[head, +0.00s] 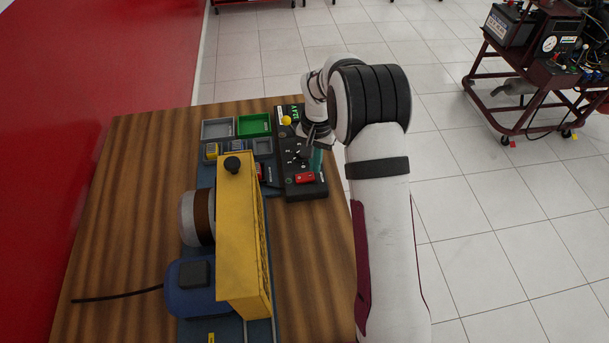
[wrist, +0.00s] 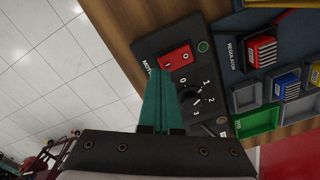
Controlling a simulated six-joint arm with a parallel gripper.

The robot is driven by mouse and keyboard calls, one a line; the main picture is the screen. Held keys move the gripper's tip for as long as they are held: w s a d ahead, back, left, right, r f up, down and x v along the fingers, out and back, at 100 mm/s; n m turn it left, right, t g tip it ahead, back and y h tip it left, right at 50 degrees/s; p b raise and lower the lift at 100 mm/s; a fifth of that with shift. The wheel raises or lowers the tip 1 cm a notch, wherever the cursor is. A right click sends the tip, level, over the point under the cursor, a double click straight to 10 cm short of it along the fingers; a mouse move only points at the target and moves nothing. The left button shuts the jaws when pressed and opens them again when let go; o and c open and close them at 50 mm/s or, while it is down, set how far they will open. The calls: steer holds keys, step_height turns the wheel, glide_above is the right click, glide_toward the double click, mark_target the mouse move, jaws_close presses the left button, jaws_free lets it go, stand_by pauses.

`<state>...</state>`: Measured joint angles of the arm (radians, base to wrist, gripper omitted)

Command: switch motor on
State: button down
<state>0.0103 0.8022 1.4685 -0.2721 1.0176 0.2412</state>
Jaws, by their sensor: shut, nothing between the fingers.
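A red rocker switch (head: 305,177) sits at the near end of a black control panel (head: 308,192) on the wooden table. In the wrist view the switch (wrist: 175,58) carries two marks, and a partly hidden label starting "MOT" runs beside it. I cannot tell which side is pressed. A small dark green lamp (wrist: 203,46) is beside it. My gripper (head: 316,168) has teal fingers, shut and empty. In the wrist view the fingertips (wrist: 159,72) appear beside the switch's edge; I cannot tell whether they touch it.
A black rotary knob (wrist: 190,97) with numbered positions is close to the fingers. A yellow-framed motor rig (head: 240,235) stands left of the panel. The left part of the table (head: 130,210) is mostly clear.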

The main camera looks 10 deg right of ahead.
steer(key=shift+f, duration=1.05)
steer(key=shift+r, duration=0.1)
step_height(320, 180, up, 7)
stand_by(0.7)
steer(key=s+a+r, duration=0.1)
steer(key=s+r, duration=0.8)
steer(key=s, duration=0.2)
steer(key=s+a+r+y, duration=0.1)
steer(key=s+a, duration=0.2)
steer(key=s, duration=2)
steer(key=shift+y, duration=0.4)
steer(key=shift+s+r, duration=0.1)
